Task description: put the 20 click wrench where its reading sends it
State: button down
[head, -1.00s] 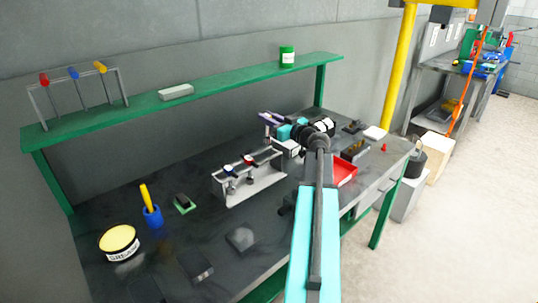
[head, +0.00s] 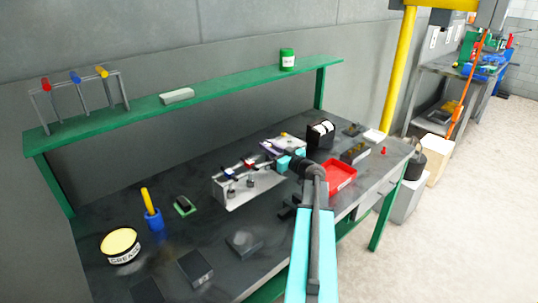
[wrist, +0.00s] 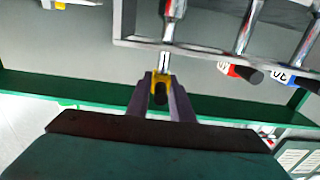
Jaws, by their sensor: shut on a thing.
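My gripper (head: 273,148) is at the right end of the grey wrench rack (head: 240,195) on the bench. In the wrist view its fingers (wrist: 161,92) are shut on a yellow-marked wrench (wrist: 166,52), whose steel shaft runs up to the rack's frame. Whether it still rests in the rack is not clear. A red-marked wrench (wrist: 238,70) and a blue-marked wrench (wrist: 287,76) sit beside it in the rack, with white number labels too small to read surely. The held wrench's number and reading are not legible.
A red tray (head: 340,176) stands right of my gripper, with a black holder of white rolls (head: 320,134) behind it. A grease tin (head: 120,246) and a blue cup (head: 153,219) stand at left. A green shelf (head: 215,91) runs above the bench.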

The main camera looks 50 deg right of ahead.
aim_at(268, 166)
jog(key=shift+f+p, duration=0.3)
jog(key=shift+f, duration=1.6)
jog(key=c, duration=1.6)
grip_release()
jog(key=shift+f, duration=0.1)
jog(key=shift+o, duration=0.2)
jog(key=s+b, duration=0.2)
jog(key=s, duration=1)
jog(key=shift+a, duration=0.4)
